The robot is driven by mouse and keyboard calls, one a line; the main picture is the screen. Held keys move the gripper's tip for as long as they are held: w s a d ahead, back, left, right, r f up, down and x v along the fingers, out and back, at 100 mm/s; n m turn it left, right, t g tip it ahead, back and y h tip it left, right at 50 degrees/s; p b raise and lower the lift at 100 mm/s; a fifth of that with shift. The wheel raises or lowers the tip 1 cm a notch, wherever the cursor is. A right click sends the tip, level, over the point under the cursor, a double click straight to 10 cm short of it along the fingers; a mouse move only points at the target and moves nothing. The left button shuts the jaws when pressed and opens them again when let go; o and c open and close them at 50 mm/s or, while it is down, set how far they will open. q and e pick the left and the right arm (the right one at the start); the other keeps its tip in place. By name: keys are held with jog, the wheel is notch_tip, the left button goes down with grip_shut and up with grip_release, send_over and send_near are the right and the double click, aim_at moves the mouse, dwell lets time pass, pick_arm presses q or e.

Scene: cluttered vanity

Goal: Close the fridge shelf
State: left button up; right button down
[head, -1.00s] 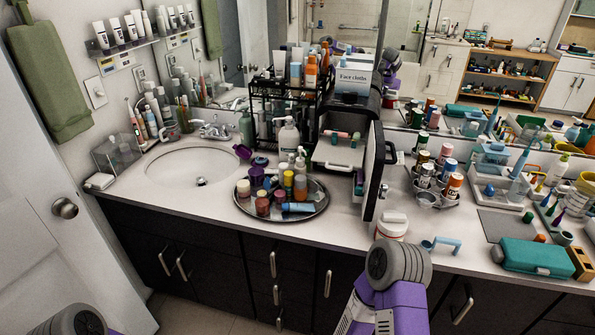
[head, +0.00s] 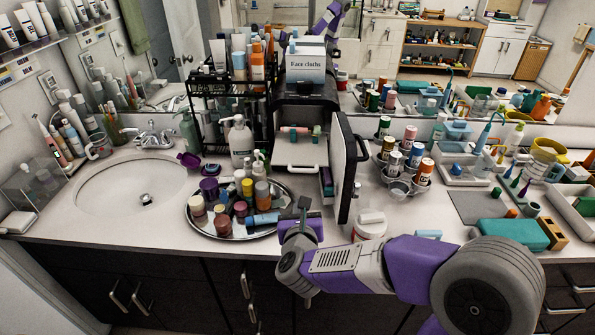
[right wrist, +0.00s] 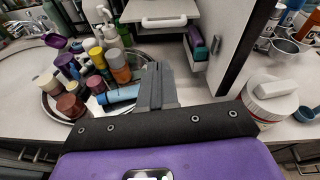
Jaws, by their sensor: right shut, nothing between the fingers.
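The small black fridge (head: 305,113) stands on the counter with its door (head: 343,175) swung open to the right. Its white shelf (head: 300,152) sticks out toward me, with a pale handle (head: 299,168) on its front. The shelf carries small teal and pink items. In the right wrist view the shelf (right wrist: 160,12) and its handle (right wrist: 164,22) show at the top. My right gripper (head: 304,204) is shut and empty, in front of and below the shelf, apart from it; its fingers (right wrist: 154,84) point toward the fridge. My left gripper is not in view.
A round tray (head: 196,226) of jars and bottles lies just left of my right gripper. A white tub (head: 369,224) stands to the right, near the open door. A black rack (head: 207,90) of bottles stands left of the fridge.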

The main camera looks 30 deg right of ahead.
jog(key=r+m, duration=0.1)
send_near(303, 171)
jog(key=shift+m+h, duration=0.3)
jog(key=x, duration=0.7)
jog(key=shift+a+f+b, duration=0.1)
jog(key=shift+f+b, duration=0.05)
jog(key=shift+b, duration=0.25)
